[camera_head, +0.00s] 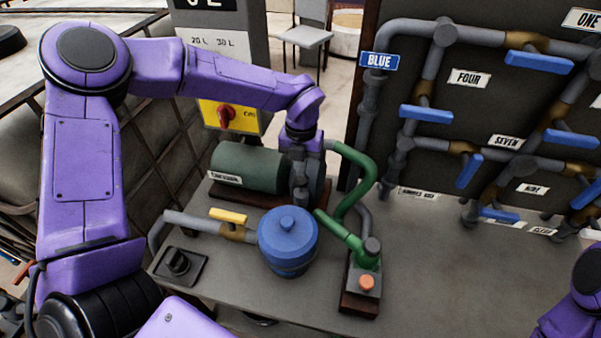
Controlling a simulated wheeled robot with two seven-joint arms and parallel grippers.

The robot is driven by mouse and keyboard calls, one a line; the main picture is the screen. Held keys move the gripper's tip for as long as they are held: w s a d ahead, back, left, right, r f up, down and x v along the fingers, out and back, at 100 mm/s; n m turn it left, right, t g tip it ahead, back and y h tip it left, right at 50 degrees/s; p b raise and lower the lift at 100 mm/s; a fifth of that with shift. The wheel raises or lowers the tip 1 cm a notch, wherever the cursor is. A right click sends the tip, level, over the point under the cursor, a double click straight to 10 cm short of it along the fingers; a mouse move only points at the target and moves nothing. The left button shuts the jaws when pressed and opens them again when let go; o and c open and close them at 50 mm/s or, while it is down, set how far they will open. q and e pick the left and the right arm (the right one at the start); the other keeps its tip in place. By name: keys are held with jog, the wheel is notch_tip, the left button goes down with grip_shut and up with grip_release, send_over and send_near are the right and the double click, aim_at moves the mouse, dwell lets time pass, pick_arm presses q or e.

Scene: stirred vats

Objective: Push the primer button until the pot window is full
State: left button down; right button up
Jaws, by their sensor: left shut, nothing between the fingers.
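A round orange-red button (367,283) sits on a small green and grey unit on a dark base, at the front of the bench. I take it for the primer button. Left of it is a blue lidded pot (288,240) with a knob on top; I cannot make out a window on it. My right gripper is out of view; only purple parts of that arm show at the lower right.
Green pipes (355,180) curve between the pump area and the button unit. A yellow-handled valve (228,215) and a black knob (177,262) are left of the pot. A dark panel (470,110) with pipes and several blue handles stands right. The bench's right front is clear.

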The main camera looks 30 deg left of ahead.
pick_arm(q)
jog(key=shift+f, duration=0.15)
jog(key=shift+f+b, duration=1.25)
jog(key=shift+f, duration=0.45)
jog(key=shift+r+p, duration=1.7)
jog(key=shift+r, duration=0.2)
jog(key=shift+f, duration=0.2)
jog(key=shift+f+b, duration=1.35)
jog(key=shift+f, duration=0.35)
jog(key=shift+r, duration=0.1)
jog(key=shift+r+p, duration=1.85)
jog(key=shift+r, duration=0.15)
jog(key=shift+r, duration=0.1)
